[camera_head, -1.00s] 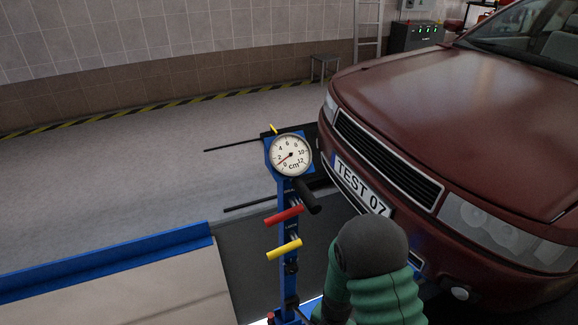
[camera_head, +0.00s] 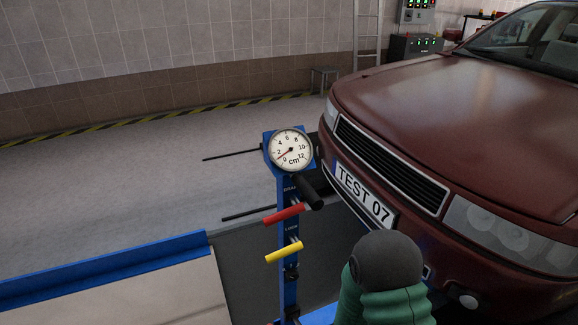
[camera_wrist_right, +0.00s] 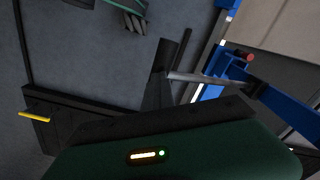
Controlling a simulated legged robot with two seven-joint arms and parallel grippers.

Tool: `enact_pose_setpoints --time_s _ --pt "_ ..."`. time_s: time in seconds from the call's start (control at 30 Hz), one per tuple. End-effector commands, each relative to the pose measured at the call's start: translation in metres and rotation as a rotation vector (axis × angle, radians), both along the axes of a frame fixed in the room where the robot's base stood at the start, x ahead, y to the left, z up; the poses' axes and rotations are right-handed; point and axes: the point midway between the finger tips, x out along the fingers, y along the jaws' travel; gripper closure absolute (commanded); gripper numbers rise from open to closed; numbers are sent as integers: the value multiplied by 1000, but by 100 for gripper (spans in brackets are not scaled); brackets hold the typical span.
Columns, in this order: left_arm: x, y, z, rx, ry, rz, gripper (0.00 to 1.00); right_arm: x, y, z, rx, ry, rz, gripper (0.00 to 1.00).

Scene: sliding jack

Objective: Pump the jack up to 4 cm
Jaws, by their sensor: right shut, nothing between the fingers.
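The jack's blue column (camera_head: 289,225) stands left of the car's front bumper. Its round cm gauge (camera_head: 290,149) has a red needle pointing low left, between 0 and 2. Below the gauge are a black-gripped lever (camera_head: 307,191), a red handle (camera_head: 284,214) and a yellow handle (camera_head: 284,251). My right arm shows low in the head view, but its fingers are hidden there. In the right wrist view my right gripper (camera_wrist_right: 162,45) is shut and empty, beside a black bar (camera_wrist_right: 182,50) and a grey rod (camera_wrist_right: 200,78). Green and grey parts at the top look like my left gripper (camera_wrist_right: 133,20); its jaws are unclear.
The dark red car (camera_head: 440,110) fills the right side. A blue-edged ramp (camera_head: 105,267) lies at lower left. A stool (camera_head: 324,78) and a cabinet (camera_head: 410,47) stand at the back.

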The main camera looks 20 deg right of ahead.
Motion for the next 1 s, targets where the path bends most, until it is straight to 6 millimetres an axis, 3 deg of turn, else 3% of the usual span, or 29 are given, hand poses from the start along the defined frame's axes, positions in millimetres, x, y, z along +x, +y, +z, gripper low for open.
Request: enact_pose_setpoints --time_s 0.17,0.77,1.0 --pt "0 0 -2 0 0 0 57 0 0 -3 0 0 -1 100" --pt "0 0 -59 0 0 0 57 -20 -2 -73 0 1 -2 100" --pt "0 0 -44 0 0 0 57 -18 -1 -58 -1 -1 -1 100"
